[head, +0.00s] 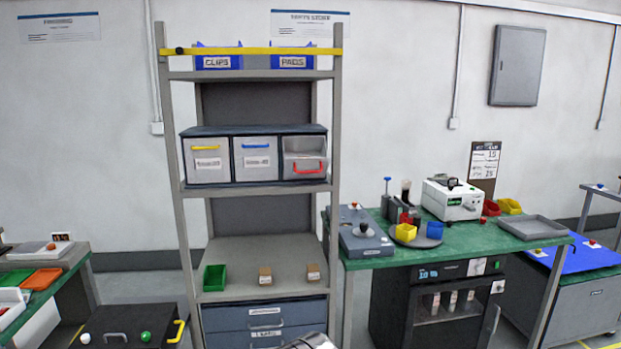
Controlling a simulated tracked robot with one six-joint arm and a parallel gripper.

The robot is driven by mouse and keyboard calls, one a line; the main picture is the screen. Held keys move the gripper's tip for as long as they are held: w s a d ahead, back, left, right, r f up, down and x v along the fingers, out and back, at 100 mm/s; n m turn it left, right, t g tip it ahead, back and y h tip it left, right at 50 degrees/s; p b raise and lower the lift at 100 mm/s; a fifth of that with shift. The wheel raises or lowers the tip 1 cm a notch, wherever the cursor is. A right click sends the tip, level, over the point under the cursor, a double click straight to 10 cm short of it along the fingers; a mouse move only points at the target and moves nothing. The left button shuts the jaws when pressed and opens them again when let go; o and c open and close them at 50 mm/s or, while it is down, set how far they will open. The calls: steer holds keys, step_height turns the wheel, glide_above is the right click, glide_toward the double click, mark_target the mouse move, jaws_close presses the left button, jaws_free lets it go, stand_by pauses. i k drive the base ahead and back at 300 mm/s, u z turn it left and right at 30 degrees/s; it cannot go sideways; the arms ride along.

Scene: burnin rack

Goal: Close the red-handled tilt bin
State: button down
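The red-handled tilt bin (304,158) is the rightmost of three bins in a dark blue housing (250,131) on the middle shelf of the grey rack. Its front is tipped outward at the top, and the grey inside shows above the front panel. Its red handle (309,169) sits low on the front. The yellow-handled bin (207,160) and the blue-handled bin (256,159) beside it look shut, with upright fronts. My gripper cannot be made out; only a small metallic part, likely of my arm, shows at the bottom edge, well below the bins.
A yellow bar (252,51) crosses the rack's top shelf before two blue bins. A green bin (214,278) and two small boxes stand on the lower shelf, above blue drawers (264,318). A green-topped bench (450,242) stands right. Space before the tilt bins looks clear.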

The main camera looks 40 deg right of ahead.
mark_target(314, 146)
steer(key=i, duration=0.95)
steer(key=u, duration=0.05)
